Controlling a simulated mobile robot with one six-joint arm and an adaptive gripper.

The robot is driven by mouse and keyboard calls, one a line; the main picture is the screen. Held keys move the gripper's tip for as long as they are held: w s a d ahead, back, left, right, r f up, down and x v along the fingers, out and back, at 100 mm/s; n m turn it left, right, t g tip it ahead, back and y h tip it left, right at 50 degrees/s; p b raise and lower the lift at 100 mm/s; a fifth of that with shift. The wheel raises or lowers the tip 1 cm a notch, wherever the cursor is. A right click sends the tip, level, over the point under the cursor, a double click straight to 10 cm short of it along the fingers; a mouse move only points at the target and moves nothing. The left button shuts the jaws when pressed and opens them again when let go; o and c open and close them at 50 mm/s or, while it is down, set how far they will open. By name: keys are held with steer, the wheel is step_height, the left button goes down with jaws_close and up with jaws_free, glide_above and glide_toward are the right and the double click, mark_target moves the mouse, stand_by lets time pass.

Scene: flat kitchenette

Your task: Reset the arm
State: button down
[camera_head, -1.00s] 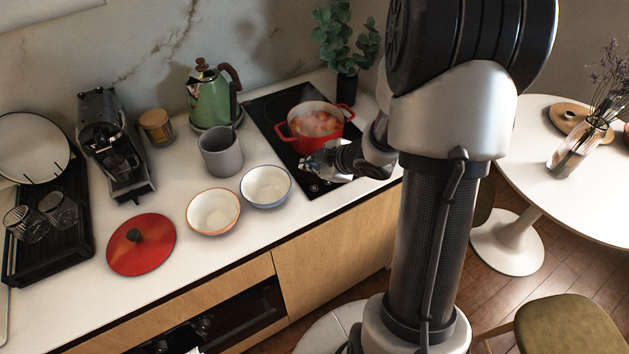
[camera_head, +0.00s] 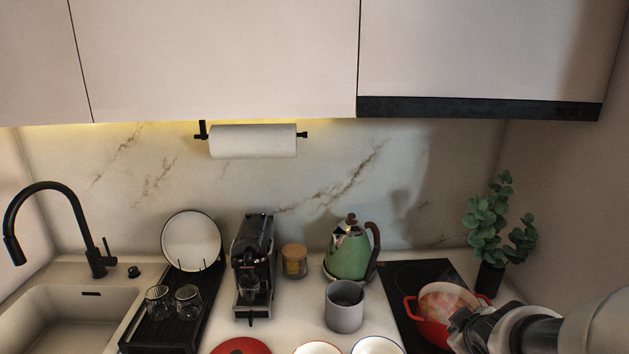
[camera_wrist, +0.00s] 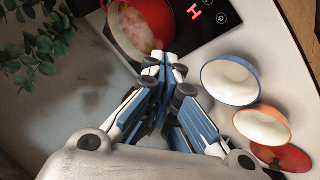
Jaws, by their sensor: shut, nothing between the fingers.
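My gripper (camera_wrist: 166,62) is shut and empty in the wrist view, its fingertips together beside the red pot. In the head view my arm comes in from the lower right, and part of my gripper (camera_head: 462,322) overlaps the pot's right side. The red pot (camera_head: 432,328) holds pale, reddish food and stands on the black cooktop (camera_head: 402,275). The pot also shows at the top of the wrist view (camera_wrist: 152,22).
A grey mug (camera_head: 345,312), green kettle (camera_head: 348,255) and coffee machine (camera_head: 253,265) stand on the counter. Two bowls (camera_wrist: 230,79) (camera_wrist: 262,124) and a red lid (camera_wrist: 283,158) lie near the front. Cabinets (camera_head: 220,60) hang above.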

steer(key=s+a+r+m+g+y, duration=0.1)
steer(key=s+a+r+m, duration=0.2)
steer(key=s+a, duration=0.4)
steer(key=s+a+r+m+g+y, duration=0.1)
steer(key=s+a, duration=0.6)
steer(key=s, duration=0.7)
steer(key=shift+s+a+r+m+g+y, duration=0.35)
steer(key=shift+r+m+g, duration=0.55)
steer(key=shift+m, duration=0.3)
